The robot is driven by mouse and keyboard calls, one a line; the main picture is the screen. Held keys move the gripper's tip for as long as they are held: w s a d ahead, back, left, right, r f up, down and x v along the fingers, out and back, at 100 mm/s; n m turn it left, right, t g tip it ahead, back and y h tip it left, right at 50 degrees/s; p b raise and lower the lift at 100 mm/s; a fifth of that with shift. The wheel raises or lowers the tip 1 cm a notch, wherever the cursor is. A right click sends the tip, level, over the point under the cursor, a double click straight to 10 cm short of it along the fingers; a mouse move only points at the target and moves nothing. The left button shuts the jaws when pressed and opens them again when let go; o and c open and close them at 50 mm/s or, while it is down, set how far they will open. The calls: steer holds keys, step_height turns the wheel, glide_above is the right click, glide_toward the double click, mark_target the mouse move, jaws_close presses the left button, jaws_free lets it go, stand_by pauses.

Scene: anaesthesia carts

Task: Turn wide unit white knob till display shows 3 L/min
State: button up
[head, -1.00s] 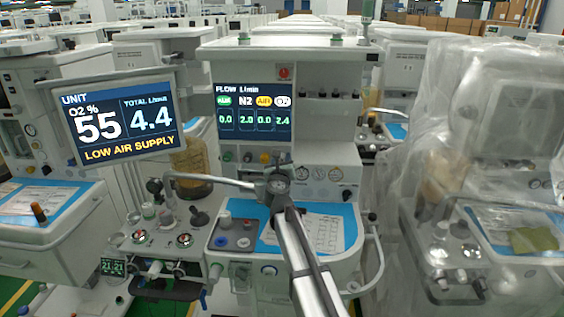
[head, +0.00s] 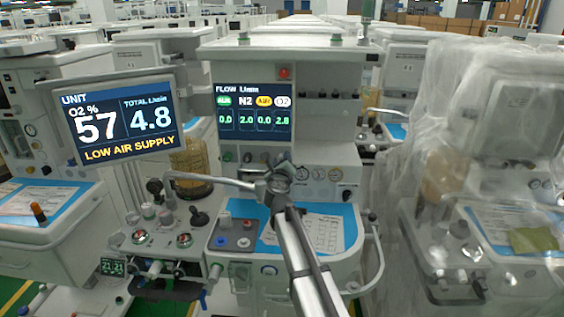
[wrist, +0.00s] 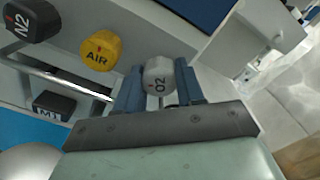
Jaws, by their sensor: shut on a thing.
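The wide unit (head: 325,75) stands in the middle of the head view. Its flow display (head: 255,112) reads 0.0, 2.0, 0.0 and 2.8, with 2.8 under the white O2 label. The white O2 knob (wrist: 158,76) shows in the wrist view between the two blue fingers of my gripper (wrist: 158,90), which is shut on it. In the head view my gripper (head: 279,180) and arm cover the knob. The side screen (head: 122,117) shows O2 57 %, total 4.8 L/min and LOW AIR SUPPLY.
The yellow AIR knob (wrist: 100,53) is close to the left of my gripper in the wrist view. The black N2 knob (wrist: 33,20) is farther left. A metal rail (wrist: 68,84) runs below them. A plastic-covered unit (head: 490,150) stands to the right.

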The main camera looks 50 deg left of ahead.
steer(key=shift+n, duration=0.8)
steer(key=o, duration=0.8)
steer(key=shift+s+d, duration=0.1)
steer(key=shift+d, duration=0.05)
steer(key=shift+v, duration=6.8)
